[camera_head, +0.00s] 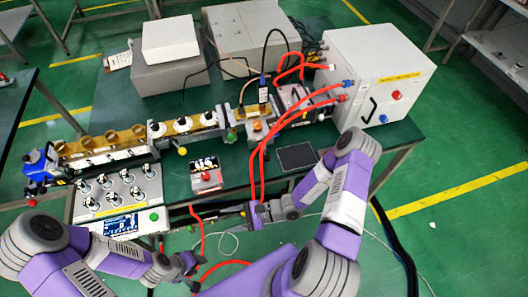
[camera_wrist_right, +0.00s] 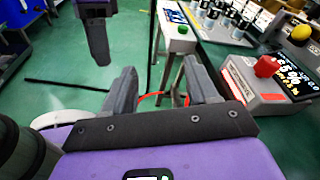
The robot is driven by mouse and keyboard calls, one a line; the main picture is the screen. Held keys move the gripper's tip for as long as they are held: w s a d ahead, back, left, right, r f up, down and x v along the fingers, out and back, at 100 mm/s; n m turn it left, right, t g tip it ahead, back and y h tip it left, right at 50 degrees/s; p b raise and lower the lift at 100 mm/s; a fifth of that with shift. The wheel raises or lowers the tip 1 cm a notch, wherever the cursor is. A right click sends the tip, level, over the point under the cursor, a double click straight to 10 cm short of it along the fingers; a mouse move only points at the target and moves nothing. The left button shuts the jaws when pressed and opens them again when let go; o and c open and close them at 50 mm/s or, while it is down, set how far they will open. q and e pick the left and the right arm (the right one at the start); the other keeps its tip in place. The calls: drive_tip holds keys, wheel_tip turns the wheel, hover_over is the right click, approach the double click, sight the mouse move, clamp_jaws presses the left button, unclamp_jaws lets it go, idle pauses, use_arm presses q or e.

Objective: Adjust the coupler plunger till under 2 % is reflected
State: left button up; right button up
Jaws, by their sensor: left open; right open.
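A silver-and-brass waveguide line (camera_head: 140,152) runs along the bench. A yellow knob (camera_head: 182,151) sticks out at its front; it also shows in the right wrist view (camera_wrist_right: 301,33). I cannot tell for sure which part is the coupler plunger. A small meter box (camera_head: 207,185) with a red button stands in front of the line. Its lit display (camera_wrist_right: 287,76) shows a percent figure I cannot read surely. My right gripper (camera_head: 250,213) is open and empty at the bench's front edge; its fingers (camera_wrist_right: 160,92) show apart. My left gripper (camera_head: 188,264) is open, lower, off the bench front.
A white cabinet (camera_head: 378,72) stands at the right. Red hoses (camera_head: 262,170) hang over the bench front near my right gripper. A dark flat pad (camera_head: 297,157) lies on the bench.

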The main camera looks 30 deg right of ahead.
sight(268, 161)
drive_tip(key=w+d+m+t+h, duration=0.3)
drive_tip(key=d+m+t+h, duration=0.1)
drive_tip(key=d, duration=0.3)
drive_tip(key=w+d+r+m+t+h+p, duration=0.1)
drive_tip(key=w+d+m+t+h, duration=0.3)
drive_tip(key=d, duration=0.3)
drive_tip(key=w+d+r+m+t+h, duration=0.1)
drive_tip(key=w+d+m+t+h, duration=0.2)
drive_tip(key=d, duration=0.5)
drive_tip(key=shift+w+r+m+t+h+p, duration=0.2)
drive_tip(key=shift+m+t+h+p, duration=0.1)
drive_tip(key=shift+m+t+h, duration=0.55)
drive_tip(key=f+m+h, duration=0.2)
drive_tip(key=m, duration=0.1)
drive_tip(key=shift+s+g+h, duration=0.25)
drive_tip(key=shift+s+h, duration=0.1)
drive_tip(key=shift+m, duration=0.25)
drive_tip(key=w, duration=0.7)
drive_tip(key=shift+w+d+f+b, duration=0.2)
drive_tip(key=shift+d+b, duration=0.05)
drive_tip(key=shift+b, duration=0.1)
clamp_jaws()
